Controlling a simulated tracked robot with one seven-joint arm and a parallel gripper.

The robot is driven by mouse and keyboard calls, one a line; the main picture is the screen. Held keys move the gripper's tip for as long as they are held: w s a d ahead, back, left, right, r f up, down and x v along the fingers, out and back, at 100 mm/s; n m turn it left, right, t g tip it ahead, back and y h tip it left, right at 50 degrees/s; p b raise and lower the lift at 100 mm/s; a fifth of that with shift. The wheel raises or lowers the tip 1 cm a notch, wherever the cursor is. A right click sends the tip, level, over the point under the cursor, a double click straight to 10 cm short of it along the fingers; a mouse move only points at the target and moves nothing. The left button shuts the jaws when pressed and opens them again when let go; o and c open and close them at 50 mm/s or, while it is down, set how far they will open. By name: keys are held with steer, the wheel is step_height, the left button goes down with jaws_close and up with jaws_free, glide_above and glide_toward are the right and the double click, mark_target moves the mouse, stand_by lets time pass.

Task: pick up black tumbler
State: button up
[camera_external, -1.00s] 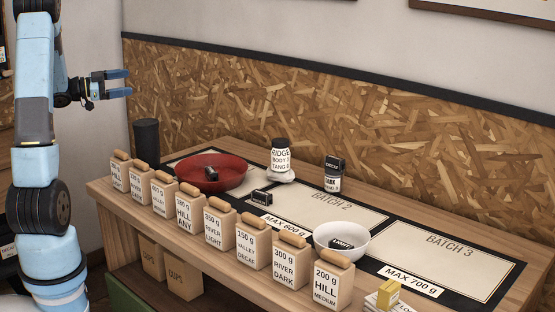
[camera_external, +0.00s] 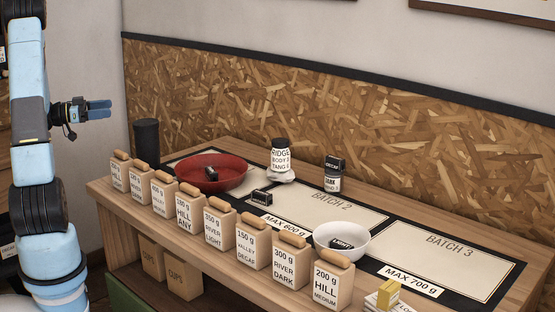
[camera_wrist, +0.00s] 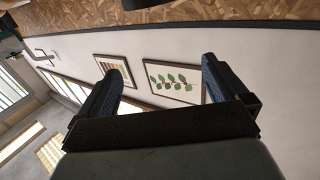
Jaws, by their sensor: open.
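The black tumbler (camera_external: 146,137) stands upright at the far left corner of the wooden counter, near the chipboard wall panel. My gripper (camera_external: 108,110) is in the air up and to the left of the tumbler in the external view, apart from it. In the wrist view my gripper (camera_wrist: 160,85) is open, with nothing between its fingers. The wrist camera faces the wall and pictures. A dark shape shows at that view's top edge, and I cannot tell whether it is the tumbler.
A red bowl (camera_external: 227,164) sits right of the tumbler. Several labelled bags (camera_external: 221,233) line the counter's front edge. The batch 3 area (camera_external: 450,262) is clear.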

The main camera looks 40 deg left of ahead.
mark_target(142, 132)
step_height(142, 132, down, 9)
steer(key=shift+x, duration=6.95)
steer(key=shift+s+d+f, duration=0.1)
steer(key=c, duration=1.2)
steer(key=shift+c, duration=0.6)
